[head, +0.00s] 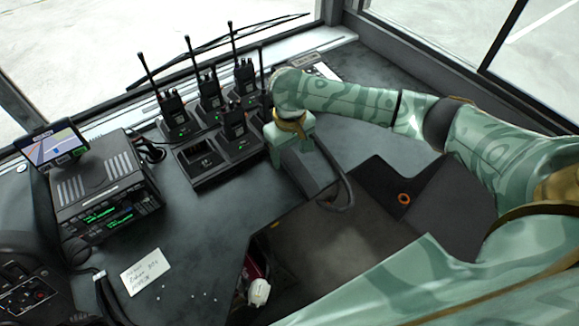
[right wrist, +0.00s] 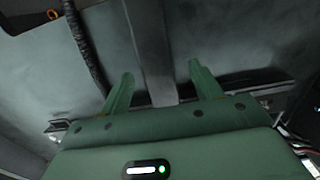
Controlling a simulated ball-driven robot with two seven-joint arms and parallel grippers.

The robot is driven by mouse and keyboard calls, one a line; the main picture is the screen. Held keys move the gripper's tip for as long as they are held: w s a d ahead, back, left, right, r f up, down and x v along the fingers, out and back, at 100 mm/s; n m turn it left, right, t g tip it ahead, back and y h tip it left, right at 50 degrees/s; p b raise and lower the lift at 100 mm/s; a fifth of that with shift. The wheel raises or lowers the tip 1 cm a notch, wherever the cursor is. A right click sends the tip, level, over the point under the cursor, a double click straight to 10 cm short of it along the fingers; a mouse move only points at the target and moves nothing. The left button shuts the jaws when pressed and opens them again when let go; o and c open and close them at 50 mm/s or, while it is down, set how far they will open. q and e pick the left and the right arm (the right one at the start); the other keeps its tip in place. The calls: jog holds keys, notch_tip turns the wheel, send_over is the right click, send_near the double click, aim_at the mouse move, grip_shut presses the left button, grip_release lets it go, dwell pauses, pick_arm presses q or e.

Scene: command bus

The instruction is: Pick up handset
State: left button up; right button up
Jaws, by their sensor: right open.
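A grey handset (head: 312,170) rests on a dark base on the dashboard, with a thick dark cable (head: 347,192) curving from it. My right gripper (head: 288,158) is over its upper end, pointing down, and hides part of it. In the right wrist view, the right gripper (right wrist: 160,72) is open, its two green fingers apart. A grey bar (right wrist: 152,45), seemingly the handset, runs between them with space on both sides. I cannot tell whether a finger touches it. The cable (right wrist: 84,45) shows to the left. My left gripper is not in view.
A charger rack (head: 205,178) with several upright handheld radios stands just left of my right gripper; one front slot is empty. A radio unit (head: 105,190) with a small screen (head: 52,143) is farther left. A paper note (head: 145,271) lies in front. The dashboard behind my forearm is mostly clear.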

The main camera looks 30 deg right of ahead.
aim_at(291, 159)
jog(key=shift+f, duration=0.25)
jog(key=f+b, duration=0.2)
jog(key=f, duration=0.1)
jog(key=f+b, duration=0.2)
jog(key=shift+w+d, duration=0.1)
jog(key=shift+d, duration=0.15)
jog(key=shift+r, duration=0.15)
jog(key=shift+c, duration=0.3)
jog(key=c, duration=1.1)
jog(key=shift+r, duration=0.1)
